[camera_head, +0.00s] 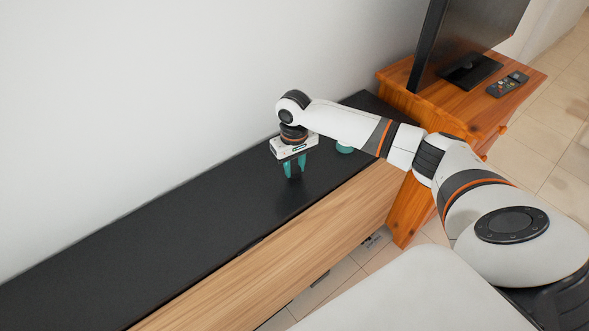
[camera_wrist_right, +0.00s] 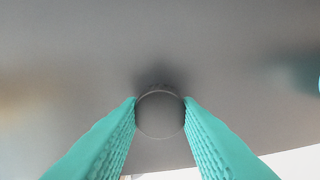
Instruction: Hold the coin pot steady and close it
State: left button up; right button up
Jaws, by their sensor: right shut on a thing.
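My right gripper (camera_head: 294,176) points down over the black top of the long bench, its teal fingers shut on a small round grey thing (camera_wrist_right: 160,115). In the right wrist view this thing shows as a disc with a thin pale rim between the fingertips. Whether it is the coin pot or its lid I cannot tell, nor whether it touches the bench top. A low teal round thing (camera_head: 345,148) sits on the bench top to the right of the gripper, partly hidden by my right forearm. My left gripper is not in view.
The black bench top (camera_head: 150,240) is clear to the left, with a white wall (camera_head: 150,90) behind it. An orange wooden stand (camera_head: 405,78) with a television (camera_head: 445,35) and a remote control (camera_head: 507,84) stands at the right end, past my right arm.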

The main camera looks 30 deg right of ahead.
aim_at(295, 169)
notch_tip(295, 169, up, 9)
dwell(0.3)
jog(key=shift+f, duration=0.1)
